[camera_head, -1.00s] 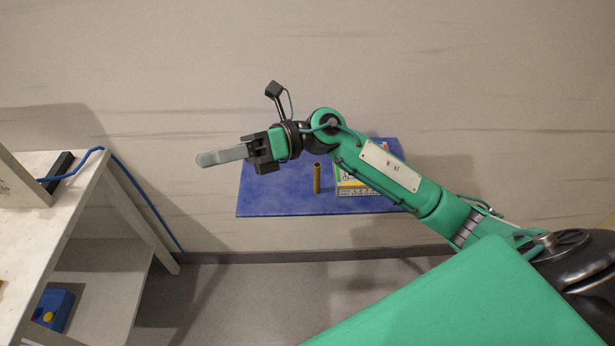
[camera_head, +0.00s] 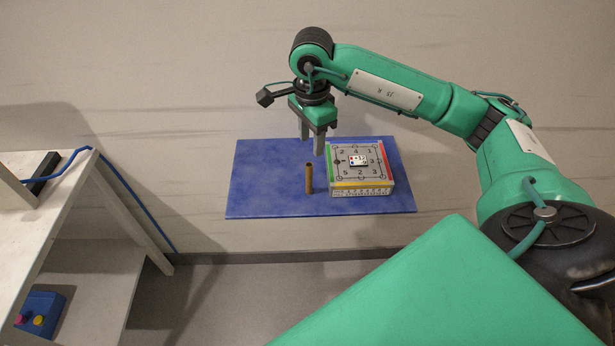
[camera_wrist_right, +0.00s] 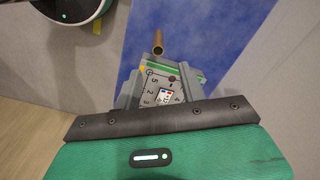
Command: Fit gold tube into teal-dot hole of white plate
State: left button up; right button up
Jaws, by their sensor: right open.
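The gold tube (camera_head: 309,178) stands upright on the blue board, just left of the jig; it also shows at the top of the right wrist view (camera_wrist_right: 158,44). The jig (camera_head: 345,192) is a box with a grey numbered top, several round spots around it and coloured edges. A small white plate (camera_head: 357,160) with coloured dots lies at its middle; I cannot make out a teal-dot hole. My right gripper (camera_head: 312,147) points down, open and empty, above and behind the tube. My left gripper is out of view.
The blue board (camera_head: 262,185) is clear left of the tube. A pale table (camera_head: 45,190) with a blue cable (camera_head: 125,190) stands at the left. A blue box with coloured buttons (camera_head: 42,309) sits on its lower shelf.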

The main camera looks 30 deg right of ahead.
aim_at(310, 164)
notch_tip(310, 164, down, 5)
jog(key=shift+r+p, duration=0.1)
jog(key=shift+p, duration=0.3)
jog(key=shift+f, duration=0.4)
jog(key=f+p, duration=0.1)
jog(key=f, duration=0.1)
jog(key=f+p, duration=0.1)
jog(key=f, duration=0.1)
jog(key=shift+s+a+f, duration=0.1)
jog(key=shift+a+f, duration=0.05)
jog(key=shift+a, duration=0.05)
jog(key=shift+f, duration=0.65)
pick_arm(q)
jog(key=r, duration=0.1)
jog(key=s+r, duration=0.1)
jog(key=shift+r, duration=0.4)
pick_arm(e)
grip_shut()
